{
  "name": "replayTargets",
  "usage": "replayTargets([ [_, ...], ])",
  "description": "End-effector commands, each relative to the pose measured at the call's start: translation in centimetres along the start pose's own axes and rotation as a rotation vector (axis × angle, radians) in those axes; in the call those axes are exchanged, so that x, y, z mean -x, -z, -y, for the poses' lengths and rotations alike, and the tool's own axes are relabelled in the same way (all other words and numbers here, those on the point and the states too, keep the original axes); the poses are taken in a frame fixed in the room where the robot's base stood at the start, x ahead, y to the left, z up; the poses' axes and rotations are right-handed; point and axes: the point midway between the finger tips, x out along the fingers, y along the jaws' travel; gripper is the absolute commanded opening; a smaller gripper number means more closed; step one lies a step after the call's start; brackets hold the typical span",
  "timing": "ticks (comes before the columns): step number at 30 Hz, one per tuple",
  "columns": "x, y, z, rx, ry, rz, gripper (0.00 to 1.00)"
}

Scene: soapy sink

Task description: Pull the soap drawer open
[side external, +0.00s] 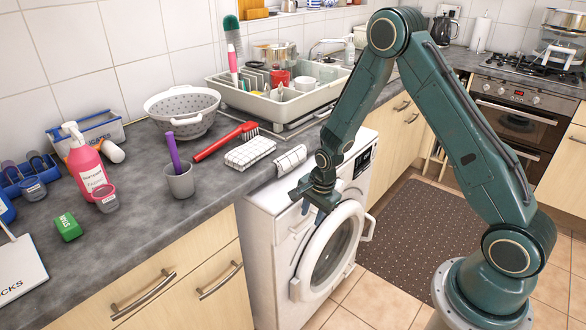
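The white washing machine (265,262) stands under the worktop, with a round door (330,250) on its front. Its soap drawer front (299,226) is at the upper left of the machine's front face and looks flush with it, though my gripper partly covers this area. My dark green gripper (317,203) points down at the top front of the machine, just above and right of the drawer front. The fingers are small and overlap here, so I cannot tell whether they are open, shut or touching the drawer.
The grey worktop (140,215) above holds a colander (182,110), a dish tub (280,100), a red brush (225,140), folded cloths (250,152) and a pink soap bottle (88,168). The control panel (362,162) is right of my gripper. The floor mat (425,235) is clear.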

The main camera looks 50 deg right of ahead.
Motion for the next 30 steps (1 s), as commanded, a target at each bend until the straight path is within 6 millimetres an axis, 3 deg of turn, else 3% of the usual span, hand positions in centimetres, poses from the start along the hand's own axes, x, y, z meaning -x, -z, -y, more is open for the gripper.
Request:
replayTargets([
  [9,-2.9,0.0,0.0,0.0,0.0,0.0,0.33],
  [23,-3.5,0.0,0.0,0.0,0.0,0.0,0.33],
  [28,-3.5,0.0,0.0,0.0,0.0,0.0,0.01],
  [30,-3.5,0.0,0.0,0.0,0.0,0.0,0.0],
])
